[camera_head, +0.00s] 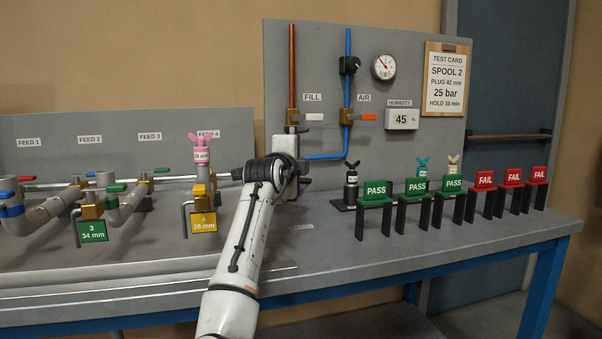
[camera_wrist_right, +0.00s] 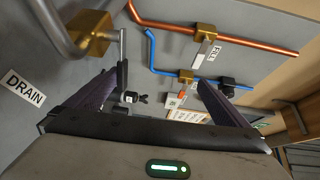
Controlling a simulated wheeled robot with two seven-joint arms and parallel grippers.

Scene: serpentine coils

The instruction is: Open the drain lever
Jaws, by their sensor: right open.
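In the wrist view a brass valve (camera_wrist_right: 90,32) with a grey pipe sits near the DRAIN label (camera_wrist_right: 24,88). A thin grey lever (camera_wrist_right: 122,45) stands out from this valve, close to the tip of one finger. I cannot tell if they touch. My right gripper (camera_wrist_right: 163,78) is open, with nothing seen held between its fingers. In the head view my right arm reaches up to the panel and hides the drain valve; its fingers are hard to make out. My left gripper is not in view.
The FILL valve has a white handle (camera_head: 313,117) and the AIR valve an orange handle (camera_head: 368,117). A pink-topped plug (camera_head: 201,150) stands left of my arm. PASS and FAIL stands line the bench at right. The bench front (camera_head: 400,255) is clear.

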